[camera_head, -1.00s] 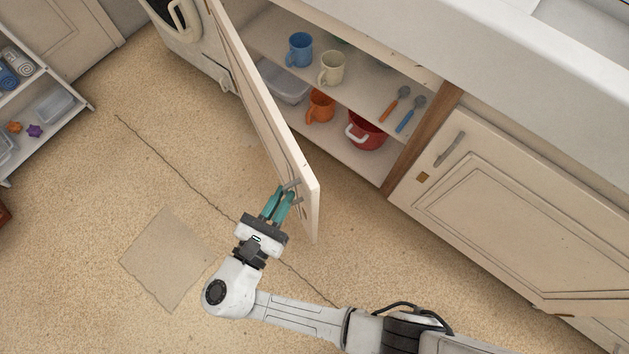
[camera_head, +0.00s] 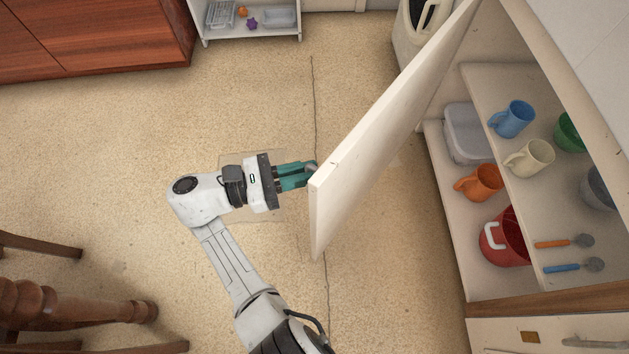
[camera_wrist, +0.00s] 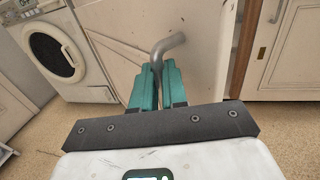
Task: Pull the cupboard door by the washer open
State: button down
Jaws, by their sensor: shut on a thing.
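The cream cupboard door (camera_head: 385,135) stands wide open in the head view, swung out from the cupboard, its free end towards my gripper. My gripper (camera_head: 313,170) is at the door's outer face near its free edge. In the wrist view my gripper's teal fingers (camera_wrist: 158,85) are shut on the grey metal handle (camera_wrist: 167,45), which curves out from the door (camera_wrist: 125,25). In the head view the handle is mostly hidden by the fingers and the door edge. The washer (camera_head: 418,25) stands past the door's hinge end; its round window shows in the wrist view (camera_wrist: 50,55).
The open cupboard's shelves (camera_head: 482,85) hold mugs, a clear box, a red pot (camera_head: 505,238) and utensils. A low white shelf unit (camera_head: 250,35) stands at the back. Turned wooden furniture legs (camera_head: 70,305) are at lower left. The floor left of the door is clear.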

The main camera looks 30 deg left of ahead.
jog(key=shift+w+a+r, duration=0.15)
jog(key=shift+w, duration=0.15)
jog(key=c, duration=1.2)
grip_release()
jog(key=shift+o, duration=0.2)
jog(key=shift+s, duration=0.2)
jog(key=b+v, duration=0.2)
jog(key=v, duration=0.8)
jog(key=shift+a, duration=0.2)
jog(key=shift+s, duration=0.15)
jog(key=shift+c, duration=0.4)
